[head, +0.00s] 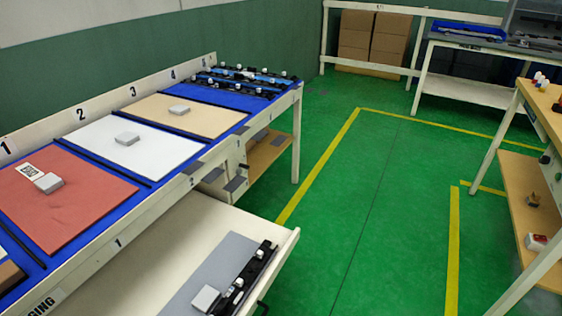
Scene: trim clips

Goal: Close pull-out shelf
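The pull-out shelf (176,232) is cream coloured and stands pulled out from under the long workbench on the left, into the aisle. Its front edge (284,247) faces right, with a black handle (262,308) low on it at the bottom of the picture. On the shelf lie a grey mat (226,262), a small light block (206,298) and a row of black and white clip parts (256,266) near the front edge. The picture's bottom edge cuts off part of the shelf. Neither of my grippers is in view.
The workbench top (70,138) carries red, white and tan panels and, at its far end, black clip parts. Green floor (350,220) with yellow lines is free right of the shelf. Another wooden bench (545,185) stands at the right, and a grey-topped table (470,92) stands behind.

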